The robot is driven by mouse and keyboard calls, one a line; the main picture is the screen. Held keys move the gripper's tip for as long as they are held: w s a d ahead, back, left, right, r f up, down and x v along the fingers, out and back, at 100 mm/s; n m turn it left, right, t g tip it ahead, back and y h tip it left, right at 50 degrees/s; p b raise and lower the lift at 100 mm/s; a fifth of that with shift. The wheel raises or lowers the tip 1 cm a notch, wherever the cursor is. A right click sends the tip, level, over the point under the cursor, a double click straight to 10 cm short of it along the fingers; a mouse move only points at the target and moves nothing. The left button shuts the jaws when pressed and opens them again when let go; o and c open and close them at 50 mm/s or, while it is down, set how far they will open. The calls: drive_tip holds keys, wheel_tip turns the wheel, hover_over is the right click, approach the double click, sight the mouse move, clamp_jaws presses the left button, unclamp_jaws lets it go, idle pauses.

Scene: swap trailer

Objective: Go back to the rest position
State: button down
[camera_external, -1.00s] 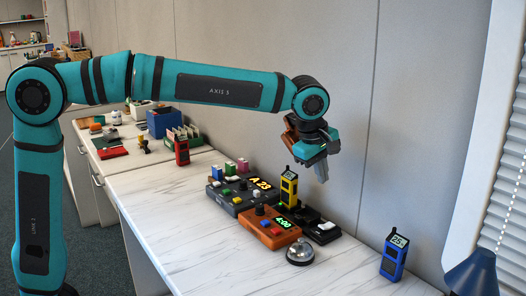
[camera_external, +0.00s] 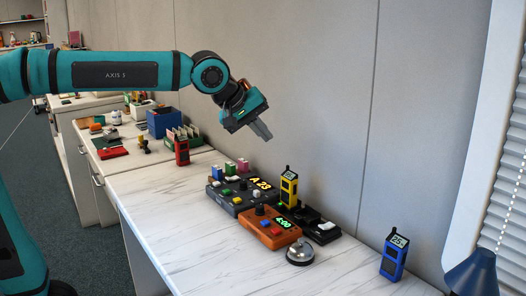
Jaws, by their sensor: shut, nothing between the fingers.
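My gripper (camera_external: 263,131) is in the air above the back of the marble-look counter (camera_external: 185,228), in front of the grey wall panels. Its fingers are together, point down and to the right, and hold nothing. My arm comes in from the left edge, with its forearm level across the top left. Below and to the right of my gripper, clear of it, a yellow handheld radio (camera_external: 288,188) stands upright among the control boxes.
A red radio (camera_external: 182,151) and blue bin (camera_external: 163,122) stand farther back. The counter's front left is clear.

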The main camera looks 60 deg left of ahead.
drive_tip(key=s+a+r+m+t, duration=0.1)
drive_tip(key=s+a+m+t, duration=0.2)
drive_tip(key=s, duration=0.6)
drive_tip(key=s+a+r+m+t, duration=0.2)
drive_tip(key=s+a+m, duration=0.3)
drive_tip(key=s, duration=0.4)
drive_tip(key=s+a+r+m+t+y, duration=0.1)
drive_tip(key=s+a+r+m+t, duration=0.1)
drive_tip(key=s+a, duration=0.4)
drive_tip(key=s+m+t, duration=0.1)
drive_tip(key=s+t, duration=0.1)
drive_tip(key=s, duration=0.1)
drive_tip(key=shift+s+r+m, duration=0.2)
drive_tip(key=shift+r+m, duration=0.05)
drive_tip(key=shift+m, duration=0.15)
